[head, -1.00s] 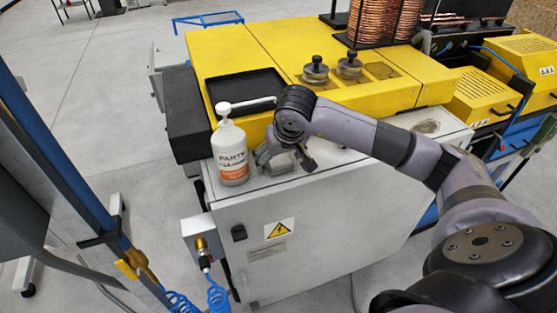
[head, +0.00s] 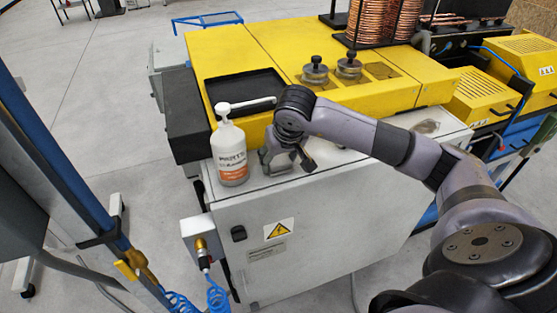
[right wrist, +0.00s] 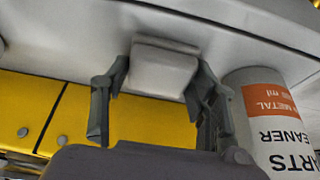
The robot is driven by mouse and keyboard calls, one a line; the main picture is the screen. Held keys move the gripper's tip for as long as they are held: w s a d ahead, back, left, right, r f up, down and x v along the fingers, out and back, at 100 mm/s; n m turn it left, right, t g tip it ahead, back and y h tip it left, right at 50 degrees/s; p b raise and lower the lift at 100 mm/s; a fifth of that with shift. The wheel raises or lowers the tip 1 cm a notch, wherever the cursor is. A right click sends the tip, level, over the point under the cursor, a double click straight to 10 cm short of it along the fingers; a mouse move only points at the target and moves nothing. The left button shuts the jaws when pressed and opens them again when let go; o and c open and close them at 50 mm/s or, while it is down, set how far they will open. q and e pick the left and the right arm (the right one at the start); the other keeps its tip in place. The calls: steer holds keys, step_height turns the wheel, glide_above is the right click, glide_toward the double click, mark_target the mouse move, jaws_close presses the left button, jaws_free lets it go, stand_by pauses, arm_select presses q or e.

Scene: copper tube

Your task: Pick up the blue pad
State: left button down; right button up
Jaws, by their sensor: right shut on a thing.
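My right gripper (head: 288,162) is low over the front part of the white cabinet top, just right of the white bottle. In the right wrist view the gripper (right wrist: 160,95) has its two dark fingers at either side of a small pale pad (right wrist: 163,68), and it is shut on that pad. The pad looks whitish grey here; no blue shows on it. In the head view the pad cannot be told apart from the gripper. Whether the pad touches the cabinet top is unclear. My left gripper is not in view.
The white pump bottle (head: 230,155) stands close left of the gripper; its label shows in the right wrist view (right wrist: 278,115). The yellow machine (head: 235,52) with a black tray (head: 243,92) rises behind. The cabinet's front edge is near.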

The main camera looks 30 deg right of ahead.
mark_target(280, 162)
steer(key=shift+s+r+b, duration=0.1)
steer(key=shift+s+b, duration=0.05)
steer(key=shift+b, duration=0.15)
steer(key=r+b, duration=0.1)
steer(key=r, duration=0.2)
steer(key=r+b, duration=0.2)
steer(key=r, duration=0.1)
steer(key=shift+s+a+r, duration=0.1)
steer(key=shift+s+r, duration=0.1)
steer(key=shift+r, duration=0.2)
steer(key=s+a+b, duration=0.4)
steer(key=s+b, duration=0.8)
steer(key=s, duration=0.6)
steer(key=shift+s+a, duration=0.2)
steer(key=shift+s, duration=0.15)
